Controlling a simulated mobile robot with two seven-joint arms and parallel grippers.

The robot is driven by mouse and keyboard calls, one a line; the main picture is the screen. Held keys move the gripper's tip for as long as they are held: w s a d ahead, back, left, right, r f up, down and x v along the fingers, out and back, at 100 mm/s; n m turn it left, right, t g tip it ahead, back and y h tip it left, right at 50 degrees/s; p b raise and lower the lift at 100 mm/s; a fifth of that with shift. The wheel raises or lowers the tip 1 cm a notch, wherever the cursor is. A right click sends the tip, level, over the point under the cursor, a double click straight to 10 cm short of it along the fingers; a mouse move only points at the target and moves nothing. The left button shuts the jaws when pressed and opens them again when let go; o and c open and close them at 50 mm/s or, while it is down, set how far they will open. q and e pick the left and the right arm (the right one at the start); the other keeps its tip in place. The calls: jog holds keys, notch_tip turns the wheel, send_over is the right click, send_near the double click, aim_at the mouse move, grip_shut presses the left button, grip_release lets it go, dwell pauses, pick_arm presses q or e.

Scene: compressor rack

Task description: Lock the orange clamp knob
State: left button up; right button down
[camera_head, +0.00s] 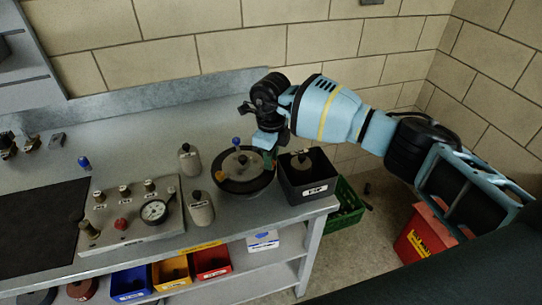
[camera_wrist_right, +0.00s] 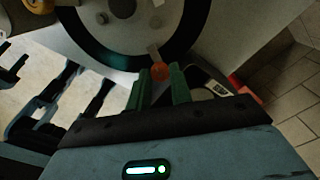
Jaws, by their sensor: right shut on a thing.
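The orange clamp knob (camera_wrist_right: 159,71) shows in the right wrist view at the rim of a round dark-edged vessel (camera_wrist_right: 84,45). My right gripper (camera_wrist_right: 160,82) is shut on the knob, with one green fingertip on each side of it. In the head view the same vessel (camera_head: 232,186) stands near the bench's right end, with a pale lid (camera_head: 236,161). My right gripper (camera_head: 268,150) reaches its right rim from above. The knob is mostly hidden there by the gripper. My left gripper is in neither view.
A black box (camera_head: 306,183) stands close on the right. Two grey bottles (camera_head: 201,211) and a gauge panel (camera_head: 133,222) stand to the left. The bench behind is mostly clear.

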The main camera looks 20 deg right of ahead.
jog(key=c, duration=1.3)
grip_release()
jog(key=shift+o, duration=0.2)
jog(key=shift+r, duration=3.95)
jog(key=shift+f, duration=0.1)
